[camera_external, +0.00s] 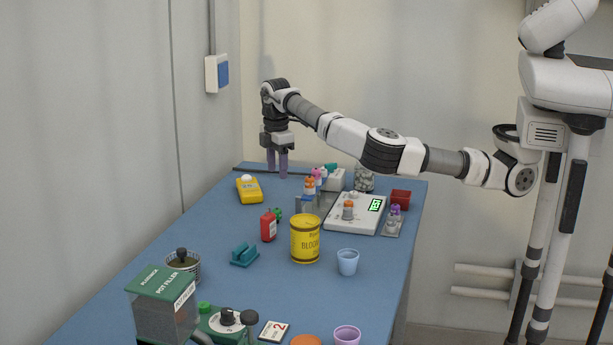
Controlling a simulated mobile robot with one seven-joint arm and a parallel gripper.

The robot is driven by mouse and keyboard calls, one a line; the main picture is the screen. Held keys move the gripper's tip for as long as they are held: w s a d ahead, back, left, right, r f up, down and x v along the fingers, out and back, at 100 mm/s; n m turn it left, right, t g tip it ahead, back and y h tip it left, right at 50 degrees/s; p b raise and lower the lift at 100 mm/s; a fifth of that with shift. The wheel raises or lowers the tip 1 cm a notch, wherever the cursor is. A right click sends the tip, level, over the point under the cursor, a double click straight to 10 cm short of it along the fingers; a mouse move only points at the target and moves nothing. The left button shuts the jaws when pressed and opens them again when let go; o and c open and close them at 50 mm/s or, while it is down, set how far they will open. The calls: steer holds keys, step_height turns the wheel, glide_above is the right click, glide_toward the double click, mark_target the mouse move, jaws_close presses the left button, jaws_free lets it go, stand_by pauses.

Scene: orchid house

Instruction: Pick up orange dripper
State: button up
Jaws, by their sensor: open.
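A second orange-topped bottle (309,186) stands among small bottles with coloured caps in a grey-blue rack (304,204), left of the scale. Both are small in the picture, and I cannot tell which is the orange dripper. My gripper (277,165) points down near the table's far left corner, left of and behind both bottles. Its two purple-grey fingers are apart with nothing between them. Whether the fingertips touch the table is unclear.
A yellow device (249,190) lies in front of my gripper. A red bottle (268,226), yellow tin (305,240), blue cup (348,262) and teal holder (244,256) stand nearer. A red box (400,199) sits at the right edge.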

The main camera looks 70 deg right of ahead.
steer(key=s+d+r+n+b, duration=0.2)
steer(key=s+d+r+n, duration=0.1)
steer(key=s+r+n, duration=0.9)
steer(key=n+p, duration=0.1)
steer(key=n, duration=0.1)
glide_above(309, 177)
steer(key=s, duration=0.1)
steer(key=f, duration=0.9)
steer(key=shift+a+f, duration=0.15)
steer(key=shift+a, duration=0.05)
steer(key=shift+w+d+f+p, duration=0.15)
steer(key=shift+f+p, duration=0.15)
steer(key=shift+f, duration=0.65)
steer(key=shift+w+a+f+p, duration=0.1)
steer(key=shift+f+p, duration=0.25)
steer(key=shift+f, duration=0.55)
steer(key=shift+w+d+f+p, duration=0.15)
steer(key=shift+f+p, duration=0.15)
steer(key=shift+f, duration=0.65)
steer(key=shift+c, duration=0.2)
steer(key=c, duration=1)
steer(key=shift+r, duration=0.15)
